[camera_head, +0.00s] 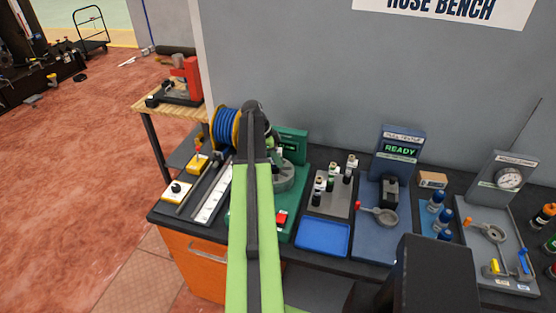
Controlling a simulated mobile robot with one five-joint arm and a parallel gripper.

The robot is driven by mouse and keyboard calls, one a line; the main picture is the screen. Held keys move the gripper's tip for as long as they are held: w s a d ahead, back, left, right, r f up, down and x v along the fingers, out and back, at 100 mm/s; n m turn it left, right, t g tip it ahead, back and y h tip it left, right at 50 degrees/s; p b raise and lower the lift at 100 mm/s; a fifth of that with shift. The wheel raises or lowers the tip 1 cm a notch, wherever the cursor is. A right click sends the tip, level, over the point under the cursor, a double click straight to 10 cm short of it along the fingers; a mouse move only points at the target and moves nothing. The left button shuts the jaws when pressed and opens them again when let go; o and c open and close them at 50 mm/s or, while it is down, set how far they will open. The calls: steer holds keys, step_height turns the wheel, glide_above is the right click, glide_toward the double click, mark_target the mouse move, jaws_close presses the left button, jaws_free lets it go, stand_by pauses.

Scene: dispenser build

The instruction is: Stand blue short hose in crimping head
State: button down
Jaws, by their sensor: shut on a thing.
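My green and black arm reaches up the middle of the head view. My gripper (274,143) is at its far end, above the green machine, and is mostly hidden behind the arm. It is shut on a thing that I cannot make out. I cannot pick out the blue short hose anywhere. The green machine (293,143) has a round grey head (289,178), which looks like the crimping head. The arm covers its left part, so I cannot tell whether the held thing touches it.
A blue hose reel (223,128) stands left of the arm. To the right are a grey rack (326,205) with small fittings, an empty blue tray (322,238), a blue machine reading READY (399,150) and a gauge stand (507,178). A grey wall (300,80) closes the back.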

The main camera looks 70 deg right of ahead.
steer(key=shift+f+b, duration=0.5)
steer(key=shift+f, duration=0.1)
steer(key=c, duration=1.5)
jaws_free()
steer(key=shift+o, duration=0.2)
steer(key=p+v, duration=1)
steer(key=v, duration=0.1)
